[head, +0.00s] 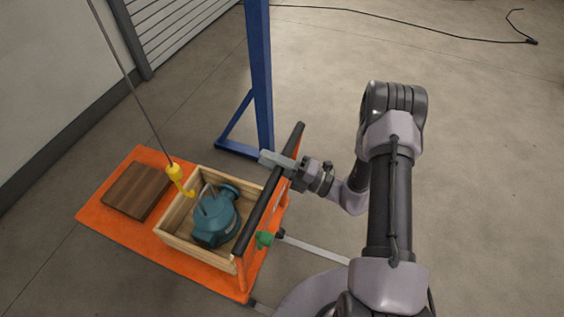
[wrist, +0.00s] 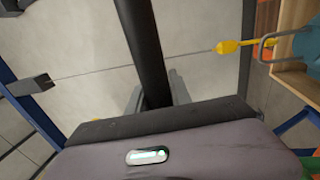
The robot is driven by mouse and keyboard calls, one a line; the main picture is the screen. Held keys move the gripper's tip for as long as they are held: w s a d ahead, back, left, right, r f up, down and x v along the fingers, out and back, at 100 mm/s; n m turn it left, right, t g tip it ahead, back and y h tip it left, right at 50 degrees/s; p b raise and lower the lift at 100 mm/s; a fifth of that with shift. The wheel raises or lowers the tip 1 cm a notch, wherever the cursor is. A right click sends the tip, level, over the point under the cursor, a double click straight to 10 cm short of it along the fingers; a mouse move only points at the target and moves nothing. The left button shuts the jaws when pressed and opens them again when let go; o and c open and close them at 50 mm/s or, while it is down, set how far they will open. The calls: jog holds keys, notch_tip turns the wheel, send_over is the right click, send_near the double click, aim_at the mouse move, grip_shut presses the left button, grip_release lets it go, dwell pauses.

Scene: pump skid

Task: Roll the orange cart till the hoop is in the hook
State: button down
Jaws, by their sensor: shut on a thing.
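The orange cart (head: 105,215) stands at the left in the head view. Its black push bar (head: 258,213) slants along its right side. My gripper (head: 280,163) is shut on this bar near its far end; the wrist view shows the bar (wrist: 143,45) running between my fingers (wrist: 156,97). A teal pump (head: 213,222) sits in a wooden crate on the cart, with a grey hoop (head: 204,195) on top. A yellow hook (head: 176,175) hangs from a cable beside the hoop. In the wrist view, the hook (wrist: 228,47) overlaps the hoop (wrist: 263,45); I cannot tell whether they are engaged.
The wooden crate (head: 180,247) and a brown board (head: 137,190) rest on the cart. A blue post (head: 260,75) with a foot stands just beyond the cart. A wall is at the left. A black cable (head: 420,20) lies far back; the floor at right is clear.

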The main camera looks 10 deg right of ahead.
jog(key=f+x, duration=0.1)
jog(key=x, duration=0.7)
jog(key=shift+w+a+f, duration=0.25)
jog(key=shift+a+f, duration=0.1)
jog(key=shift+a, duration=0.05)
jog(key=c, duration=1.2)
grip_release()
jog(key=shift+o, duration=0.2)
jog(key=p+v, duration=0.2)
jog(key=v, duration=1.5)
jog(key=shift+d+p, duration=0.15)
jog(key=shift+p, duration=0.15)
jog(key=shift+s, duration=0.1)
